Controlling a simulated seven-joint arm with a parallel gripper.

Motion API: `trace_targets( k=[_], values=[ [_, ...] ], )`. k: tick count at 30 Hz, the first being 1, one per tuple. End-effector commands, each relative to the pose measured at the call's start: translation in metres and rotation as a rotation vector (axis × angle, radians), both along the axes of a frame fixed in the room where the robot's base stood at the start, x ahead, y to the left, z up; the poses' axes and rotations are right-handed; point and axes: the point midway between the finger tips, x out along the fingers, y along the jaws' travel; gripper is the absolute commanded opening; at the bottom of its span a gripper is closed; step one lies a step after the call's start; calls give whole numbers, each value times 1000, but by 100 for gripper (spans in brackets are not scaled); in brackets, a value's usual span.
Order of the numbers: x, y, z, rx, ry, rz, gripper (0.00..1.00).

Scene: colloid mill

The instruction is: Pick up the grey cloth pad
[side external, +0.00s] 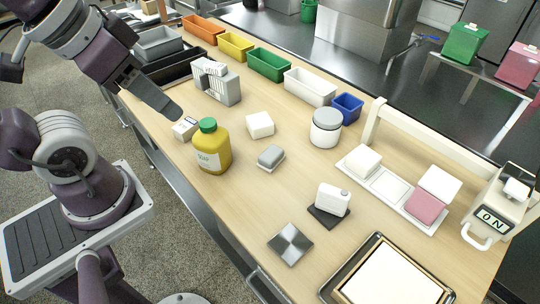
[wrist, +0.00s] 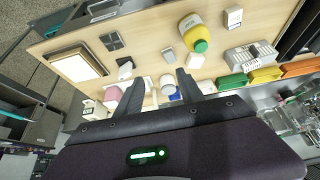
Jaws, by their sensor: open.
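The grey cloth pad (side external: 271,155) is a small rounded block with a grey top and a pale lower edge, lying flat on the wooden table. In the wrist view the pad (wrist: 169,55) shows beyond the fingertips, nearer the right finger. My gripper (wrist: 159,76) is open and empty, its two dark fingers apart. In the side view my gripper (side external: 160,102) hangs in the air at the upper left, over the table's near edge, well away from the pad.
A yellow bottle with a green cap (side external: 210,148) stands left of the pad. A white block (side external: 260,124) is just behind it, and a grey-lidded jar (side external: 326,128) is to the right. A white device (side external: 333,198) sits on a dark mat. Coloured bins (side external: 268,64) line the back.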

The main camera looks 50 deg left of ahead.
Motion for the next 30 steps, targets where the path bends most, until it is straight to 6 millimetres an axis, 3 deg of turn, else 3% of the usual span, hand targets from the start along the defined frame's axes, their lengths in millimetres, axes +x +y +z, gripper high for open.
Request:
trace_targets(
  k=[6,12,14,23,26,30],
  values=[
    [0,0,0,0,0,0,45],
    [0,0,0,0,0,0,85],
    [0,0,0,0,0,0,94],
    [3,0,0,-9,6,15,94],
    [29,-1,2,-82,55,136,94],
    [106,-1,-18,-258,181,523,94]
  ],
)
